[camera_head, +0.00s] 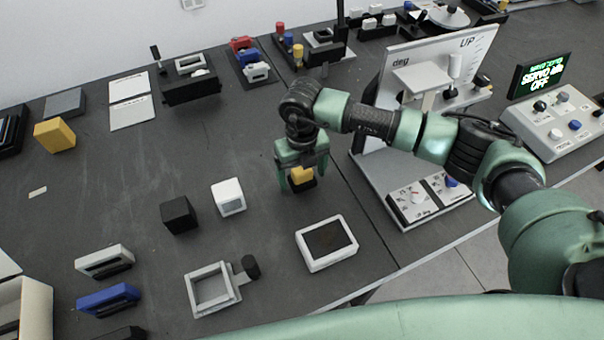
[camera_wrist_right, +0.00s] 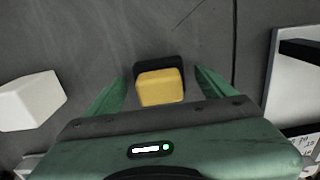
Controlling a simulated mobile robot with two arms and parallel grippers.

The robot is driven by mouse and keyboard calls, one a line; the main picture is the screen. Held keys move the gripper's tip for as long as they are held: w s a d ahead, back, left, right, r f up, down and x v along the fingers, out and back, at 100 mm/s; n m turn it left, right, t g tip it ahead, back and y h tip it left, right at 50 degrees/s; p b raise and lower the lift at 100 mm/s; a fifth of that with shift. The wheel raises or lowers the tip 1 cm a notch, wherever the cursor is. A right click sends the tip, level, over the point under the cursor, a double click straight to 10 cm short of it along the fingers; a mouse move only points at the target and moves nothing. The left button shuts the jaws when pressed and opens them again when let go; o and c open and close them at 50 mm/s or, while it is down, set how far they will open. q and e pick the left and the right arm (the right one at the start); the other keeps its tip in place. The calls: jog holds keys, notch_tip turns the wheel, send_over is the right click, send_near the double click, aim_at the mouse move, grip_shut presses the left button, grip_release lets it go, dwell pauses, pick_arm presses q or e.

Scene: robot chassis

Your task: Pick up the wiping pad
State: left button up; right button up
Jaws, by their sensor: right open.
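The wiping pad (camera_head: 302,180), which I take to be the small block with a yellow top on a black base, lies on the dark table near the middle of the head view. In the right wrist view its yellow top (camera_wrist_right: 160,88) sits between the fingers, with the black base (camera_wrist_right: 158,66) behind it. My right gripper (camera_head: 303,172) is open above the pad, one finger to each side, with gaps visible in the wrist view. Whether the fingertips reach down to its height is unclear. My left gripper is not in view.
A white cube (camera_head: 229,197) and a black cube (camera_head: 179,215) stand to the left. A white-framed dark panel (camera_head: 327,243) lies in front. A tilted white board (camera_head: 418,75) with a control base stands close on the right. Open table lies farther left.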

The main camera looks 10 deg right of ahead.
aim_at(302, 170)
jog(key=shift+f, duration=0.3)
jog(key=c, duration=1.4)
jog(key=shift+r, duration=0.15)
jog(key=shift+c, duration=0.2)
notch_tip(302, 170, up, 20)
jog(key=b, duration=0.2)
jog(key=shift+b, duration=0.35)
